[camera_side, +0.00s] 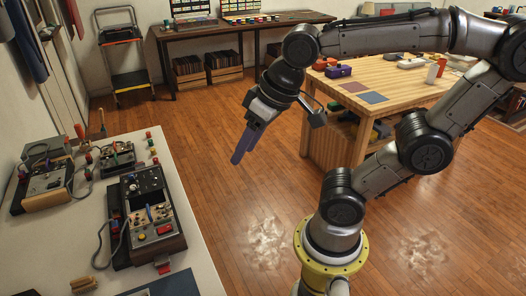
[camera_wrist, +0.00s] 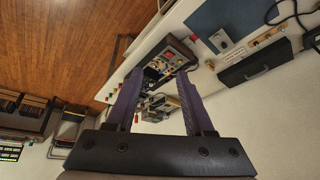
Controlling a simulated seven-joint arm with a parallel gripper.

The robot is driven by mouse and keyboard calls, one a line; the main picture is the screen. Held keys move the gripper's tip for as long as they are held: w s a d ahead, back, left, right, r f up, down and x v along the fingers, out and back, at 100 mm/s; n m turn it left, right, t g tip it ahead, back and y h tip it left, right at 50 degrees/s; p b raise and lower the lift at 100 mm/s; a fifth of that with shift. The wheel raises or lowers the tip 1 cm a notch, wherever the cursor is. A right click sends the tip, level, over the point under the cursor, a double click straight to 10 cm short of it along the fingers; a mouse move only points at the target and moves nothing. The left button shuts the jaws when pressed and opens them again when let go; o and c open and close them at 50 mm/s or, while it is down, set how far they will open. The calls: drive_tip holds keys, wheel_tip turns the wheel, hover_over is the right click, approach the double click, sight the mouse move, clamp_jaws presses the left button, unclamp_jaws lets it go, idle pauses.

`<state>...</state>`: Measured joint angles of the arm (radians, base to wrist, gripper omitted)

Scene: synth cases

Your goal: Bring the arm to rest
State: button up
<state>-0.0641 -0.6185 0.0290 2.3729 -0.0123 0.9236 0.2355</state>
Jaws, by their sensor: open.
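My gripper (camera_side: 243,147) hangs in the air over the wooden floor (camera_side: 245,215), right of the pale table at the left, in the side view. Its purple fingers point down and slightly left. In the wrist view my gripper (camera_wrist: 154,80) shows two purple fingers spread apart with nothing between them. The gap frames a dark control box (camera_wrist: 180,55) farther off on the pale table. That control box (camera_side: 150,215) also shows in the side view, clear of the fingers. My arm is raised and bent.
The pale table (camera_side: 95,235) also bears smaller devices (camera_side: 45,185). A black cart (camera_side: 125,60) and a long dark table (camera_side: 240,27) stand at the back. Open floor lies between.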

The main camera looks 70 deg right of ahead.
drive_tip(key=shift+s+d+f+n+t, duration=0.15)
drive_tip(key=shift+s+f+n, duration=0.15)
drive_tip(key=shift+s, duration=0.25)
drive_tip(key=shift+s+d+f+n+t, duration=0.1)
drive_tip(key=shift+s+d+f+n, duration=0.15)
drive_tip(key=shift+s, duration=0.25)
drive_tip(key=shift+s+d+f+n+t, duration=0.1)
drive_tip(key=shift+s+f+n, duration=0.1)
drive_tip(key=shift+s+n, duration=0.25)
drive_tip(key=shift+s, duration=0.1)
